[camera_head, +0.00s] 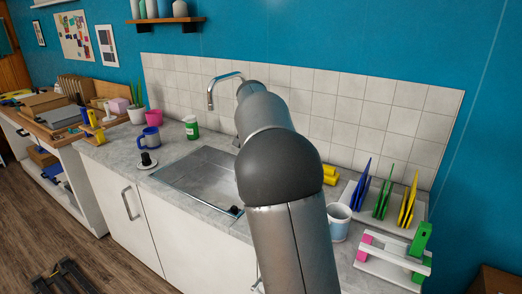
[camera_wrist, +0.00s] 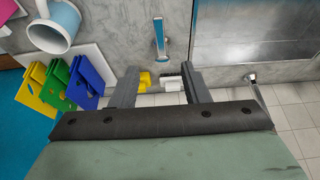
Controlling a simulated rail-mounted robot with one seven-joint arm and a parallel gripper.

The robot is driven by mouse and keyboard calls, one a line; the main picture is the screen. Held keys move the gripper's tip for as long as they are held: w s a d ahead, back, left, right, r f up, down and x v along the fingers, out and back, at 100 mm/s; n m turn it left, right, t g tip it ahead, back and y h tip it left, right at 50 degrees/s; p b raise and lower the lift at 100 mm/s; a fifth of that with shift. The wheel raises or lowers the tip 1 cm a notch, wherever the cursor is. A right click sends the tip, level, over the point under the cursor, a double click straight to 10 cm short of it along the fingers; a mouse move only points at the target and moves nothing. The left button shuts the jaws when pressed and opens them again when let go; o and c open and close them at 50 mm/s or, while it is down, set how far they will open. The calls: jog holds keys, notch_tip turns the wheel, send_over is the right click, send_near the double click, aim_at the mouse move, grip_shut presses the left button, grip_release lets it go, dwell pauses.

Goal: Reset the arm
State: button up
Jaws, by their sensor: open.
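My gripper (camera_wrist: 160,78) shows in the wrist view with its two dark fingers spread apart. The space between them is empty of any held object. Beyond the fingers, on the worktop by the tiled wall, are a small yellow object (camera_wrist: 145,80) and a white and black object (camera_wrist: 170,84), both partly hidden. In the head view my grey arm reaches over the worktop and sink toward the tiled wall, and its own links hide the gripper.
A sink (camera_head: 200,174) with a tap (camera_head: 212,92) lies left of my arm. Right of it are a white mug (camera_head: 338,225), yellow rolls (camera_head: 330,174), and a rack (camera_head: 347,196) of blue, green and yellow boards. A blue-handled tool (camera_wrist: 159,38) lies on the worktop.

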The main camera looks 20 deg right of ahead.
jog(key=s+a+f+n+y, duration=0.1)
jog(key=s+a+f+n, duration=0.2)
jog(key=s, duration=0.9)
jog(key=s+a+f+n+g+y, duration=0.1)
jog(key=s+a+f+n, duration=0.3)
jog(key=s+a, duration=0.4)
jog(key=s+a+f+n+g+y, duration=0.1)
jog(key=s+a+f+n, duration=0.3)
jog(key=s, duration=1.2)
notch_tip(320, 180, down, 2)
jog(key=shift+s+a+f+y, duration=0.1)
jog(key=shift+s+a+y, duration=0.2)
jog(key=shift+a, duration=0.55)
